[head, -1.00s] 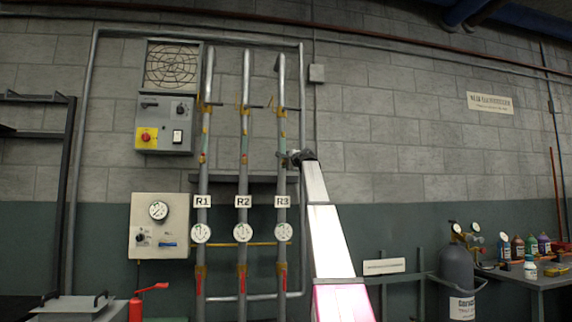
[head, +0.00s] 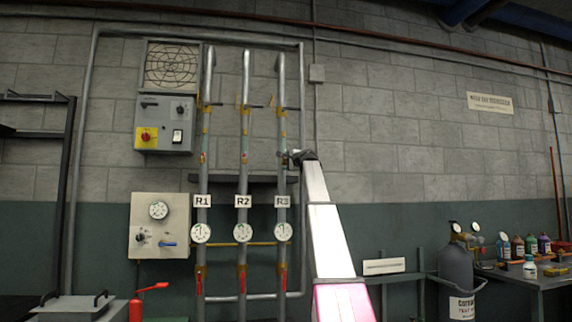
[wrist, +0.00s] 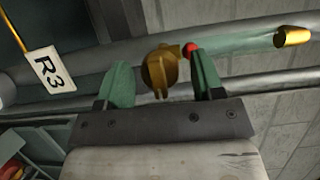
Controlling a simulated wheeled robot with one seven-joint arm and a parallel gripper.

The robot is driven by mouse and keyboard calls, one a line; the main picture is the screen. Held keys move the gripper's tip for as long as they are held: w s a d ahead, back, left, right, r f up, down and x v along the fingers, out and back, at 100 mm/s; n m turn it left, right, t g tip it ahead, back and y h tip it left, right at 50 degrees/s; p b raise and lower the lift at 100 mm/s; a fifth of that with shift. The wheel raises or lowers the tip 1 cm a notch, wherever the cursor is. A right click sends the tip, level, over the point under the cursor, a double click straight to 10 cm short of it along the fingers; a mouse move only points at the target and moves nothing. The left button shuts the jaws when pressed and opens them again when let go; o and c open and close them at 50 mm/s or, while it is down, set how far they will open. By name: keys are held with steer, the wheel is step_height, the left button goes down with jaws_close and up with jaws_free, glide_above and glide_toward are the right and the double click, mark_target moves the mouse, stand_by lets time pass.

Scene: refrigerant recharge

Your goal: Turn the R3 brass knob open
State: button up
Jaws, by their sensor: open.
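The R3 pipe (head: 281,130) is the rightmost of three vertical pipes in the head view. Its white R3 label (head: 283,201) also shows in the wrist view (wrist: 50,70). In the wrist view the brass knob (wrist: 160,70) sits in front of the pipe, between the two green fingers of my gripper (wrist: 160,85). The fingers are open, with a visible gap on each side of the knob. A small red ball (wrist: 190,49) shows beside the right finger. In the head view my gripper (head: 290,158) is at the R3 pipe, and the knob there is too small to make out.
The R2 pipe (head: 244,130) and R1 pipe (head: 205,130) stand to the left. A dark shelf (head: 225,178) runs behind the pipes. Round gauges (head: 283,232) sit below the labels. A grey cylinder (head: 456,270) and a bench with bottles stand at the right.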

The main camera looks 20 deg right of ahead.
steer(key=v, duration=1)
steer(key=shift+s, duration=0.1)
